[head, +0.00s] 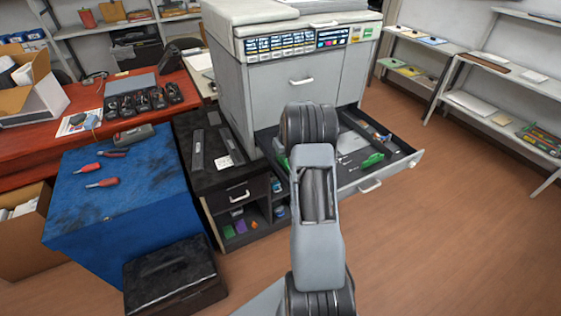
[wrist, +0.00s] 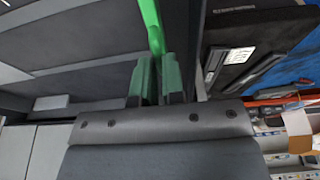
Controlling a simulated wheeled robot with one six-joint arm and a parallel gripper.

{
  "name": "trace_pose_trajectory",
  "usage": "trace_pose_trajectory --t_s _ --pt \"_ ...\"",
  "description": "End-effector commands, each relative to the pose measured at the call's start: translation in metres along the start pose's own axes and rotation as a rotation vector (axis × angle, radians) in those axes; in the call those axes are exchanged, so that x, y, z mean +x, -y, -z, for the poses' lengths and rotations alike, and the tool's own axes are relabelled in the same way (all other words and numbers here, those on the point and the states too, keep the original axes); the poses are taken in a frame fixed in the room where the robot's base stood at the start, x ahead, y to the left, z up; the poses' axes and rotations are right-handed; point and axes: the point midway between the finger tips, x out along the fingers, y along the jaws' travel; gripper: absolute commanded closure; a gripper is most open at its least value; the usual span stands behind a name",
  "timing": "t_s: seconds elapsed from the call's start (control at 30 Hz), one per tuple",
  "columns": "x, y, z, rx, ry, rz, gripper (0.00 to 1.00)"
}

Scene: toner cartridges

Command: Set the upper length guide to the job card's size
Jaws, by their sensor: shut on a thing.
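The open paper drawer (head: 395,168) sticks out from the front of the printer. A green guide piece (head: 372,160) shows inside it in the head view; I cannot tell which guide it is. In the wrist view my gripper (wrist: 157,78) is shut on a narrow green piece, which looks like a length guide (wrist: 151,24). The piece rises from between the fingers towards the top edge. My gripper is hidden behind my arm in the head view. A small white printed card (head: 224,162) lies on the black cabinet top; it is too small to read.
The printer body (head: 290,85) stands behind the drawer. The black cabinet (head: 205,150) and a blue workbench (head: 135,180) with red-handled tools stand to the left. A dark box (head: 175,275) sits in front. The wooden floor (head: 450,240) to the right is clear.

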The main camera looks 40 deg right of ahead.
Motion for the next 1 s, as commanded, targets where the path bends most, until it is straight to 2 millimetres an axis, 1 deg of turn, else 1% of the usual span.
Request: trace_pose_trajectory --t_s 0.1,1.0 --pt "0.001 -0.010 0.000 0.002 -0.002 -0.001 1.00" --pt "0.000 -0.073 0.000 0.001 -0.002 -0.002 1.00"
